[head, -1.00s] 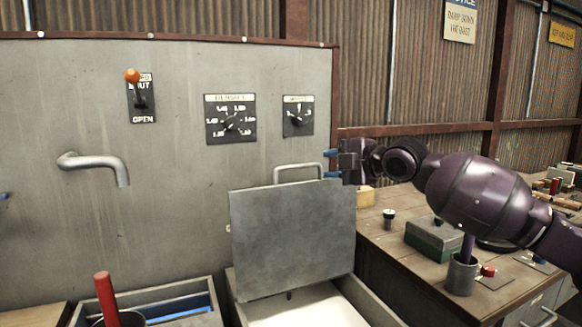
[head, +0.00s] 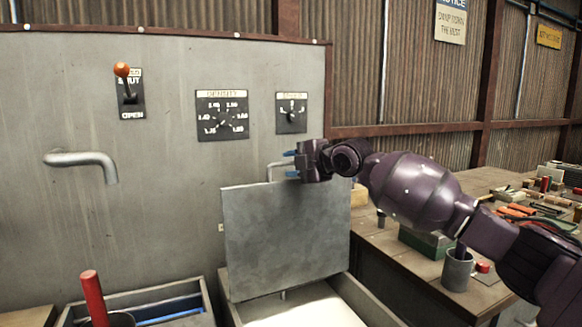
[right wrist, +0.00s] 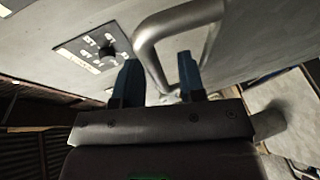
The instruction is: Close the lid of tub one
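The grey metal lid (head: 285,240) stands raised, almost upright, at the back of a tub (head: 365,305) with a white inside. Its bent-rod handle (head: 269,173) sticks up from the top edge and also shows in the right wrist view (right wrist: 150,50). My right gripper (head: 290,164) is at the handle, reaching in from the right. Its two blue fingers are apart. In the right wrist view my right gripper (right wrist: 160,82) has part of the handle rod between its fingertips, with gaps visible. My left gripper is out of view.
A grey panel with a tap (head: 85,160), a lever (head: 124,80) and dials stands behind. A second tub (head: 205,295) with blue inside and a red-handled thing (head: 93,295) are at lower left. A cluttered bench (head: 400,255) stands right, under my right arm.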

